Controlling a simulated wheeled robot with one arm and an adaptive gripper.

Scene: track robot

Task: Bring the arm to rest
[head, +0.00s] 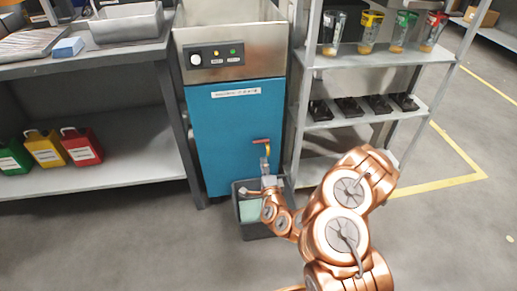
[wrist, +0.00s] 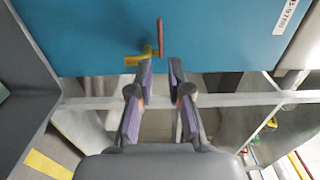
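My copper arm reaches forward from the lower right in the head view. My gripper (head: 268,180) is in front of the lower part of a blue machine (head: 238,130), just below its red-handled valve (head: 262,141). In the wrist view my gripper (wrist: 158,82) has its two purple-padded fingers apart, with nothing seen between them. The red handle (wrist: 160,38) and yellow spout show just beyond the fingertips; I cannot tell whether they touch.
A dark bin (head: 254,232) with pale green contents stands on the floor below my gripper. A metal shelf rack (head: 372,57) with cups and black trays is close on the right. A workbench (head: 82,68) stands left, with coloured canisters (head: 47,149) below. Floor at right is clear.

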